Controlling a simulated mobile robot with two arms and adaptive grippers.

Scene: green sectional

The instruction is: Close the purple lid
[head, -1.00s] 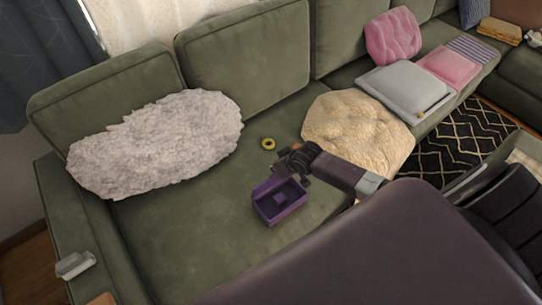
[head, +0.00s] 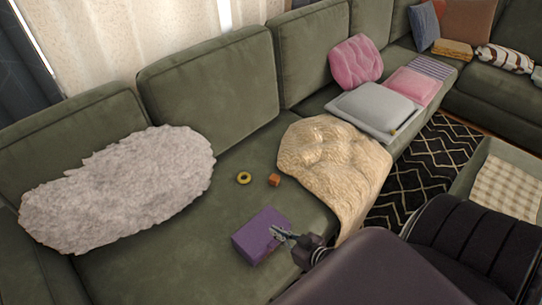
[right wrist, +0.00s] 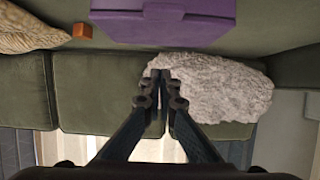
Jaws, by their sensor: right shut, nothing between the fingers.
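The purple box (head: 254,239) sits on the green sofa seat. Its lid (head: 262,226) lies flat across the top, and no inside shows. The box also shows at the top of the right wrist view (right wrist: 165,22). My right gripper (head: 277,232) is shut and empty, with its fingertips overlapping the box's right side in the head view. In the right wrist view its closed fingertips (right wrist: 160,76) are below the box in the picture; whether they touch it I cannot tell. My left gripper is not in view.
A grey fluffy cushion (head: 120,186) lies at left, and a cream throw (head: 335,165) drapes over the seat at right. The seat left of the box is clear.

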